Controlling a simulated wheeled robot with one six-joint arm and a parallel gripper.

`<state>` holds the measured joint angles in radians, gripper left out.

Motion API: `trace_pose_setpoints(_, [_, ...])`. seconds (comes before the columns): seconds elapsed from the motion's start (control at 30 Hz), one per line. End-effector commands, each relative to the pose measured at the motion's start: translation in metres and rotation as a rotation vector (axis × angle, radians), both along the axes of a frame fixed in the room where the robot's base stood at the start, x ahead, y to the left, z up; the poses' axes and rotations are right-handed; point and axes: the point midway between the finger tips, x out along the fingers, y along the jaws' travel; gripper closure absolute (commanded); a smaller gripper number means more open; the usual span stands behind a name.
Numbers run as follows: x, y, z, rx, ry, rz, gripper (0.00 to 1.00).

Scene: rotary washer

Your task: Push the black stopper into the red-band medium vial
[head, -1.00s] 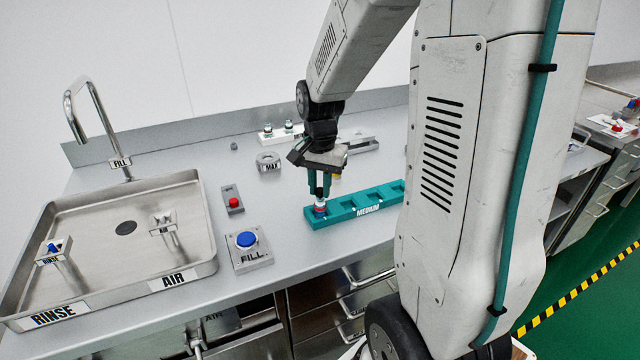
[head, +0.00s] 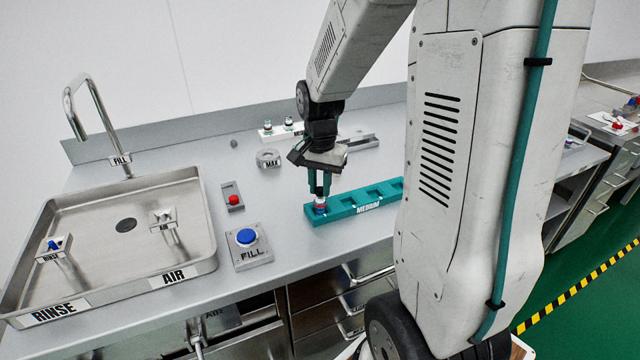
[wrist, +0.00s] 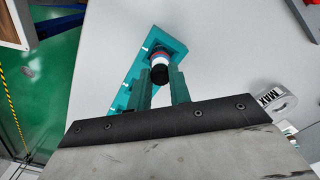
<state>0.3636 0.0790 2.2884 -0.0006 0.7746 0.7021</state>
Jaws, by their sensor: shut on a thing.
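The red-band medium vial (head: 320,207) stands upright in the left end pocket of the teal MEDIUM rack (head: 347,212). In the wrist view the vial (wrist: 159,57) shows a white body with a thin red band near its top. The black stopper (wrist: 159,75) is between my fingertips, over the vial's mouth; I cannot tell how deep it sits. My gripper (head: 320,189) points down just above the vial, shut on the stopper. It also shows in the wrist view (wrist: 160,78), where its two teal fingers flank the stopper.
The other rack pockets look empty. A blue FILL button (head: 247,238), a red-button box (head: 233,199) and a MAX ring block (head: 268,158) stand left of the rack. A sink (head: 120,240) is at far left. A white rack (head: 280,132) with small vials stands behind.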

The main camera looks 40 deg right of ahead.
Motion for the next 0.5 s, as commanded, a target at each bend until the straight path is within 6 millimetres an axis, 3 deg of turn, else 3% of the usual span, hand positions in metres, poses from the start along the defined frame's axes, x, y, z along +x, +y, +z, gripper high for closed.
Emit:
trace_pose_setpoints(0.1, [0.0001,0.0,0.0001,0.0,0.0,0.0,1.0])
trace_pose_setpoints(0.13, [0.0001,0.0,0.0002,0.0,0.0,0.0,0.75])
trace_pose_setpoints(0.2, [0.0001,0.0,0.0002,0.0,0.0,0.0,0.55])
trace_pose_setpoints(0.5, [0.0003,-0.0001,0.0016,0.0,-0.001,0.0,0.55])
